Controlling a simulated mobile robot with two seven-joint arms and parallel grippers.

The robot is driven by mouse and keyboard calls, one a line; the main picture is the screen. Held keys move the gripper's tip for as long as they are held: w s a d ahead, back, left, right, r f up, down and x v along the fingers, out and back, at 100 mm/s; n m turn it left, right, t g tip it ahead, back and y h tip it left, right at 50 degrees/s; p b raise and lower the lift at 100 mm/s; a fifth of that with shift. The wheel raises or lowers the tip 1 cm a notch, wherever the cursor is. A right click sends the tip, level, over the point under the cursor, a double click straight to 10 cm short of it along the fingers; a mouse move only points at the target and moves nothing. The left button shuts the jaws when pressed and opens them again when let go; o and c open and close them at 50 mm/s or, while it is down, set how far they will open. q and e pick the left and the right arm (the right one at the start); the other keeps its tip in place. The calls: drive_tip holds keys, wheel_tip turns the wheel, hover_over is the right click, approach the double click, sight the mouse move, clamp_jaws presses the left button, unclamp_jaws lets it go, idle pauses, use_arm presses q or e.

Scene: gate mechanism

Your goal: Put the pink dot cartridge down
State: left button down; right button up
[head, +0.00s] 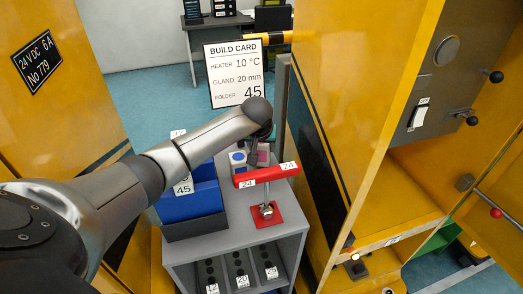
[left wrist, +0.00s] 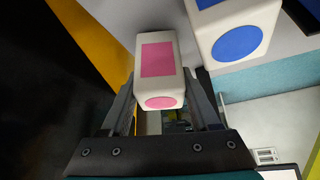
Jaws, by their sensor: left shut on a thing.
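The pink dot cartridge (left wrist: 158,62) is a white block with a pink square on one side and a pink dot on its end. My left gripper (left wrist: 161,92) is shut on it, one finger on each side. In the head view the cartridge (head: 263,156) shows small below my left gripper (head: 262,142), above or on the grey cabinet top; I cannot tell whether it touches. A white cartridge with a blue dot (left wrist: 235,38) stands close beside it, also seen in the head view (head: 238,157). My right gripper is not in view.
A red bar marked 24 (head: 262,176) and a metal post on a red plate (head: 266,216) stand in front. Blue bins (head: 190,203) are at left. A build card (head: 234,75) stands behind. Yellow machine walls (head: 330,90) rise at right.

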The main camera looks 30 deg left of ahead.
use_arm(q)
drive_tip(key=shift+f, duration=0.6)
drive_tip(key=shift+f, duration=0.1)
drive_tip(key=shift+c, duration=0.6)
unclamp_jaws()
